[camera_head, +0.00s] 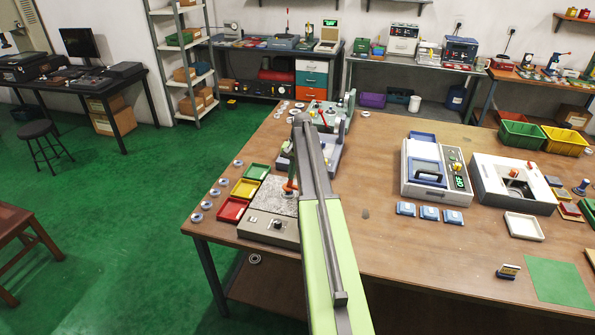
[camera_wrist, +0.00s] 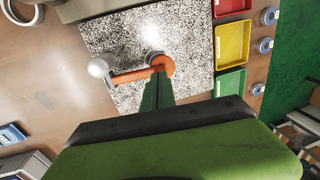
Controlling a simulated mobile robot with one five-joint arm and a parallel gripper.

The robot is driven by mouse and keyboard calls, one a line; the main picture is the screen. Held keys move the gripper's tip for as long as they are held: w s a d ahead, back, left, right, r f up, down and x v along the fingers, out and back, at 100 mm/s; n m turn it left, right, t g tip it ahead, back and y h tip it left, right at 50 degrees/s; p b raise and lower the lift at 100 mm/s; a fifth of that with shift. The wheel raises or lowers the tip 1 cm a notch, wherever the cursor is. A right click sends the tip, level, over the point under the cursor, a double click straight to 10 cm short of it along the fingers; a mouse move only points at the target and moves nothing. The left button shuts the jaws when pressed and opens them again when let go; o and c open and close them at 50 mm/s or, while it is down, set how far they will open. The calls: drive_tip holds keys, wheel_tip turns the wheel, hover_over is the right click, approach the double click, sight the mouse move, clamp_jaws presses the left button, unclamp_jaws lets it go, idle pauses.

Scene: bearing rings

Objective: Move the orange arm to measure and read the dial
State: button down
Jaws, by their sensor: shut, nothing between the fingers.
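The orange arm (camera_wrist: 135,75) lies over a black-and-white speckled plate (camera_wrist: 115,35) in the wrist view. It has a pale ball (camera_wrist: 98,68) at its left end and a round orange hub (camera_wrist: 162,65) at its right end. In the head view a bit of the orange part (camera_head: 290,186) shows on the speckled plate beside my arm. My gripper (camera_wrist: 158,88) is shut and empty, its tip by the hub; I cannot tell whether it touches. I cannot make out a dial reading in either view.
Red (camera_head: 232,210), yellow (camera_head: 245,188) and green (camera_head: 258,171) trays stand left of the plate, with several bearing rings (camera_head: 196,218) along the table edge. A white machine with a lit display (camera_head: 460,182) and blue blocks (camera_head: 429,213) stand to the right. Bare tabletop lies between.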

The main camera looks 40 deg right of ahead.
drive_tip(key=shift+w+a+f+g+h+b, duration=0.25)
drive_tip(key=shift+w+f+b, duration=0.1)
drive_tip(key=shift+f, duration=0.1)
drive_tip(key=shift+w+a+f+g+h+b, duration=0.1)
drive_tip(key=shift+w+f+g+h+b, duration=0.15)
drive_tip(key=shift+f, duration=0.2)
drive_tip(key=shift+a, duration=0.15)
drive_tip(key=shift+a, duration=0.15)
wheel_tip(320, 180, up, 14)
drive_tip(key=p, duration=1.4)
drive_tip(key=shift+d, duration=0.2)
